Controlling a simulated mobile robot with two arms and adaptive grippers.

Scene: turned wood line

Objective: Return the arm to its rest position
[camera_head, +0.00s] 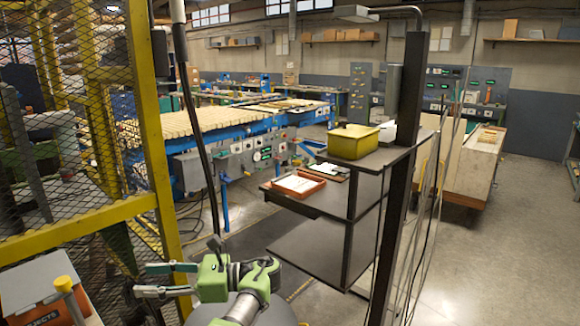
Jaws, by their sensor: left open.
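My left gripper (145,279) is in the lower left of the head view. Its two dark fingers point left and are spread apart, with nothing between them. The green and grey wrist of my left arm (240,283) comes up from the bottom of the picture. The gripper is near the yellow mesh fence post and touches no object that I can make out. My right gripper does not show.
A yellow-framed mesh fence (145,120) stands at left. A box marked "REJECTS" (35,290) sits lower left. A dark shelf rack (320,247) holds a yellow bin (353,141) and an orange tray (298,185). Open floor (500,260) lies at right.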

